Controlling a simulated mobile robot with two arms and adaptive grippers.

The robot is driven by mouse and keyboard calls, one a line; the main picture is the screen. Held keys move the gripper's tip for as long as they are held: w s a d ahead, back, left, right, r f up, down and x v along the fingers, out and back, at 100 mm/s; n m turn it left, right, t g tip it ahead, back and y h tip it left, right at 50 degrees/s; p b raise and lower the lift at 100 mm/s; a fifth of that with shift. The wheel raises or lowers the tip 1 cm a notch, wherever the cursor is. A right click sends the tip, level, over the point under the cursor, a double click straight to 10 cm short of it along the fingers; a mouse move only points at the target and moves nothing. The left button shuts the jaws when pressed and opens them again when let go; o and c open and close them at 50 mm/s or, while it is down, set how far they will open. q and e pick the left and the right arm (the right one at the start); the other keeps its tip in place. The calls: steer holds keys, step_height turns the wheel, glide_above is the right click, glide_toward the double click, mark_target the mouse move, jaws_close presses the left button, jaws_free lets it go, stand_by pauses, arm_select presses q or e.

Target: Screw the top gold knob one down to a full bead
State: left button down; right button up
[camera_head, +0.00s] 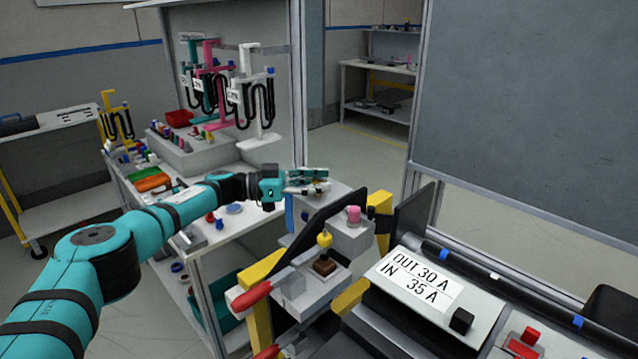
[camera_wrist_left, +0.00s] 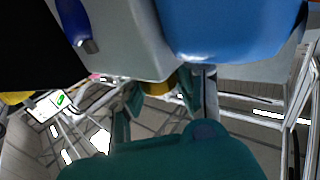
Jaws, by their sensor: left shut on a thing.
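My left gripper (camera_head: 308,186) reaches in from the left and is at the top of the grey stepped module (camera_head: 345,235). In the left wrist view its teal fingers (camera_wrist_left: 158,100) are on either side of a gold knob (camera_wrist_left: 158,88), shut on it. In the head view the fingers mostly hide this knob. A pink knob (camera_head: 353,214) stands on the step to the right. A yellow knob (camera_head: 324,240) is lower, above a dark brown block (camera_head: 324,264). My right gripper is not in view.
A sloped console with a label (camera_head: 418,279) is at the lower right. A white bench (camera_head: 215,222) with small parts lies behind my left arm.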

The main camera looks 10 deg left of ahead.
arm_select(q)
steer(key=shift+f, duration=0.1)
steer(key=c, duration=1)
jaws_free()
steer(key=shift+a, duration=0.2)
steer(key=shift+o, duration=0.3)
steer(key=shift+d, duration=0.1)
steer(key=v, duration=1.2)
steer(key=shift+s, duration=0.1)
